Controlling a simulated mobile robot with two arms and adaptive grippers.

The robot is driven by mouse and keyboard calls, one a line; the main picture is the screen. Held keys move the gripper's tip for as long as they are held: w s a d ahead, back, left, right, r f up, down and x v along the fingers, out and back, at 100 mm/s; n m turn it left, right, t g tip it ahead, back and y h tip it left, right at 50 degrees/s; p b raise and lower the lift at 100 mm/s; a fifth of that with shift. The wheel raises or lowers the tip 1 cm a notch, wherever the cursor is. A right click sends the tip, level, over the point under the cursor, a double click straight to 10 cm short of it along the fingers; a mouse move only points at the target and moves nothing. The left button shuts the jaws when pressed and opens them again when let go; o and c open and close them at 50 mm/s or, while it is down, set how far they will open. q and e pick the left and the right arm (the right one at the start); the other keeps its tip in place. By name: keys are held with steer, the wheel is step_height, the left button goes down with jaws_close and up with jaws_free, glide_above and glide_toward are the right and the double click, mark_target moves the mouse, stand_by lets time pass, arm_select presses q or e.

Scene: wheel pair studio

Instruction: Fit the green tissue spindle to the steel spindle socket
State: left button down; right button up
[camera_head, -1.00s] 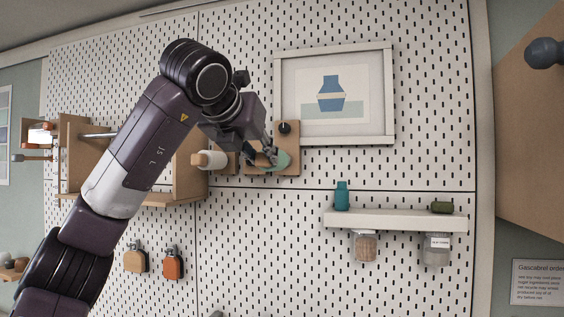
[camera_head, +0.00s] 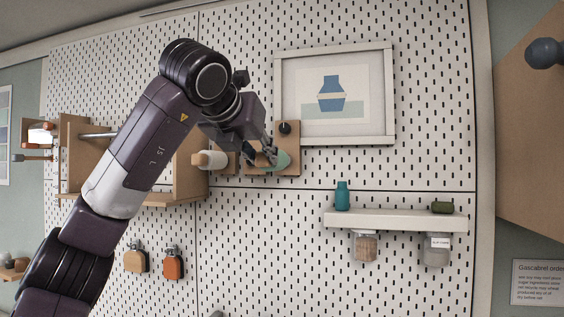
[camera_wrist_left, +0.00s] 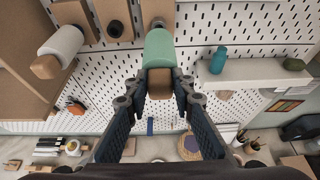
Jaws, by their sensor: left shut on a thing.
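The green tissue spindle (camera_wrist_left: 158,50) is a green roll with a brown near end. My left gripper (camera_wrist_left: 158,85) is shut on it near this end, in the left wrist view. In the head view the left gripper (camera_head: 268,152) holds the green spindle (camera_head: 283,160) in front of a wooden board. A small grey metal piece (camera_wrist_left: 158,21), likely the steel spindle socket, shows just beyond the roll's far end. I cannot tell whether roll and socket touch. My right gripper is not in view.
A white roll (camera_head: 208,160) sticks out left of my gripper. The wooden board (camera_head: 290,142) carries a dark knob (camera_head: 285,128). A framed picture (camera_head: 389,100) hangs above right. A white shelf (camera_head: 395,220) with a teal bottle (camera_head: 342,196) is at lower right.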

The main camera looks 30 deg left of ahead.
arm_select(q)
steer(key=shift+w, duration=0.15)
stand_by(0.4)
steer(key=shift+w+a+p, duration=0.25)
steer(key=shift+w+p, duration=0.15)
steer(key=shift+w, duration=0.25)
steer(key=shift+w+a+p, duration=0.2)
steer(key=shift+w+p, duration=0.15)
steer(key=shift+w, duration=0.4)
stand_by(0.5)
steer(key=shift+w+a+p, duration=0.3)
steer(key=shift+w+p, duration=0.25)
steer(key=shift+w, duration=0.3)
steer(key=c, duration=1.6)
jaws_free()
steer(key=shift+s, duration=0.1)
